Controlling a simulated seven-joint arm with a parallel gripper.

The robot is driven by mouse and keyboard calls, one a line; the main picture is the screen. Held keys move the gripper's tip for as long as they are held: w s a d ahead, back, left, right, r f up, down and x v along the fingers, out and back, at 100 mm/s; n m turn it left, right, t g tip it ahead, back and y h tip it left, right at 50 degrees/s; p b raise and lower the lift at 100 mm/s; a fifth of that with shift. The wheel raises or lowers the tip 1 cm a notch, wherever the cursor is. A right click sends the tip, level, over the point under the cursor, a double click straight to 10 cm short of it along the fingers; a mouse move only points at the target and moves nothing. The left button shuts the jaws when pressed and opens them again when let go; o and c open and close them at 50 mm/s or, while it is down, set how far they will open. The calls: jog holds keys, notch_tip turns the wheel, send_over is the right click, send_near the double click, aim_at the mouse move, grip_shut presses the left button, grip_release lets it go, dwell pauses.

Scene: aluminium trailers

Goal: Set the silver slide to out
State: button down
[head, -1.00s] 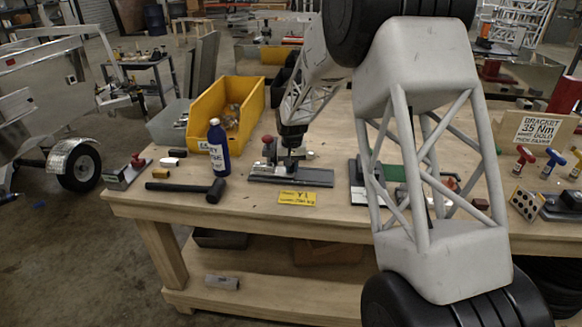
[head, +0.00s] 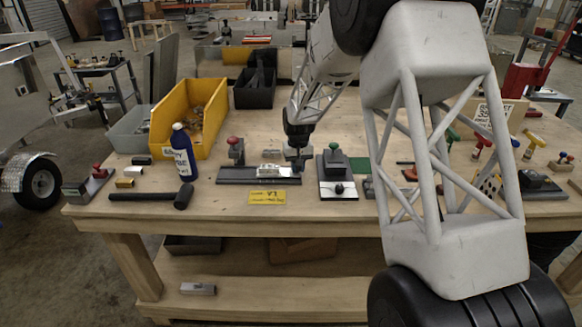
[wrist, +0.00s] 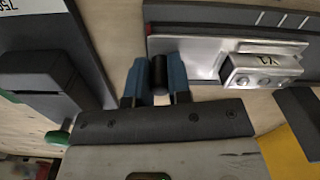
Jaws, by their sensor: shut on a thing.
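The silver slide (head: 268,170) lies on a dark grey rail base (head: 230,176) near the front of the workbench. In the wrist view the slide (wrist: 205,60) is a bright metal plate with a block (wrist: 262,70) marked V1 and a black knob (wrist: 160,75) at its end. My gripper (head: 298,162) is at the right end of the base in the head view. In the wrist view its blue fingers (wrist: 158,70) are shut on the black knob, one on each side. The knob's link to the plate is partly hidden.
A red-knobbed post (head: 235,150) stands at the base's left. A green-knobbed fixture (head: 335,170) stands close on the right. A yellow V1 tag (head: 267,197) lies in front. A blue bottle (head: 183,155), black mallet (head: 160,195) and yellow bin (head: 185,120) are further left.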

jog(key=shift+d, duration=0.25)
jog(key=c, duration=1.1)
grip_release()
jog(key=shift+o, duration=0.2)
jog(key=shift+r, duration=0.15)
jog(key=shift+r, duration=3.8)
